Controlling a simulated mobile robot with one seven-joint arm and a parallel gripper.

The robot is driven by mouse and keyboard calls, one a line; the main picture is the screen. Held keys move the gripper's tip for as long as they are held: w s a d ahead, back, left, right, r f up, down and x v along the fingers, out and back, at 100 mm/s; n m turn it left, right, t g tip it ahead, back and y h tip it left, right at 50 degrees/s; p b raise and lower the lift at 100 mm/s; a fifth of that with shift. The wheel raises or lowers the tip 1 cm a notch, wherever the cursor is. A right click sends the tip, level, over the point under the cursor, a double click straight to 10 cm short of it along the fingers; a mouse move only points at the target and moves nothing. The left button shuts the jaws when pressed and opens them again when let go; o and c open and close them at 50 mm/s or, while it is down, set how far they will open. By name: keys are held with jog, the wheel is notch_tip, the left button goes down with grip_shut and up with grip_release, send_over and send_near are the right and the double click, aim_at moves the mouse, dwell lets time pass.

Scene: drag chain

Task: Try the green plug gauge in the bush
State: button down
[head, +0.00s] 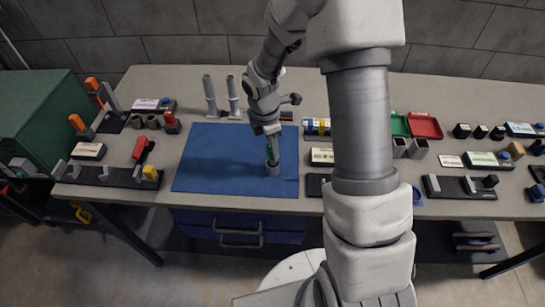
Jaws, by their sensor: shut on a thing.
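My gripper (270,131) points down over the right part of the blue mat (215,165). It is shut on the green plug gauge (271,149), a slim green piece below the fingers. The gauge stands roughly upright. Its lower end meets the top of the bush (272,169), a short grey cylinder standing on the mat. At this size I cannot tell how deep the gauge sits in the bush.
Two grey tubes (221,97) stand behind the mat. A black rack (110,176) and a red clamp (142,148) lie left of it. Green and red trays (425,126) stand at the right. The left of the mat is clear.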

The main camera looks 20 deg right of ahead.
jog(key=shift+r+p, duration=2)
jog(key=shift+r, duration=0.6)
